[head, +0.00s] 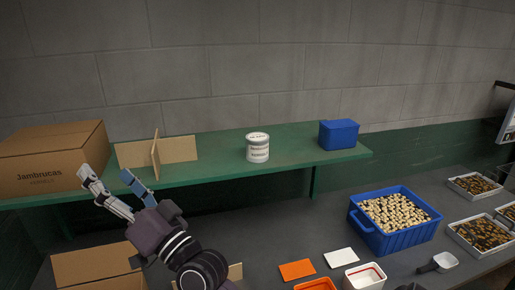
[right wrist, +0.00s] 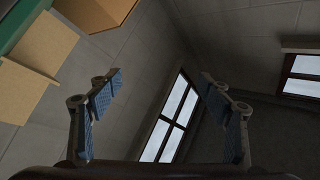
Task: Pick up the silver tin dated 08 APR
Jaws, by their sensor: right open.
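A white and silver tin (head: 257,148) with a printed label stands upright on the green shelf (head: 224,162). The date on it is too small to read. My right gripper (head: 110,180) is open and empty in front of the shelf's left part, well to the left of the tin. Its two fingers with blue pads also show in the right wrist view (right wrist: 160,88), spread apart with nothing between them. The tin is not in the right wrist view. My left gripper is not in view.
A cardboard box (head: 48,165) and cardboard dividers (head: 156,153) stand on the shelf left of the tin. A blue box (head: 338,134) stands to its right. Below are a blue crate (head: 376,238) of pale pieces, trays (head: 484,235) and an orange card (head: 297,270).

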